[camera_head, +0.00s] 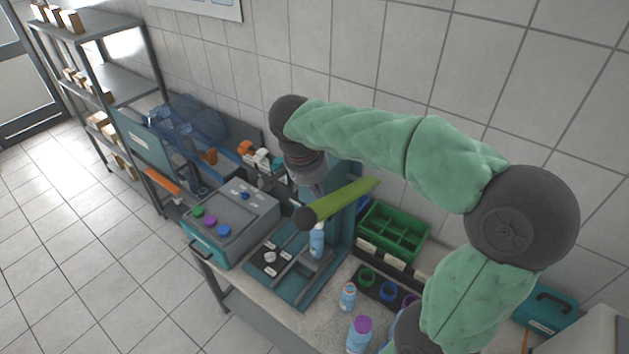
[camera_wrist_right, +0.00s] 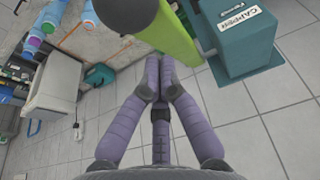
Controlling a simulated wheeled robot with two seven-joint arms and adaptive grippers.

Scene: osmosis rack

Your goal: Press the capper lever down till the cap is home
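The capper (camera_head: 345,225) is a teal stand on the bench; its label shows on its teal body in the right wrist view (camera_wrist_right: 250,50). Its bright green lever (camera_head: 343,202) slopes down to a dark knob at the left; the lever also crosses the top of the right wrist view (camera_wrist_right: 168,32). A small blue bottle (camera_head: 317,243) stands upright in the capper below the lever; its top is hard to make out. My right gripper (camera_head: 318,190) points down over the lever. Its fingertips (camera_wrist_right: 160,66) are together, at the lever's edge; contact cannot be told. My left gripper is out of view.
A grey box with coloured knobs (camera_head: 240,225) stands left of the capper. A green divided bin (camera_head: 378,243) and a dark cap tray (camera_head: 377,289) are to the right. Loose bottles (camera_head: 348,297) and (camera_head: 358,338) stand in front. A tiled wall is behind.

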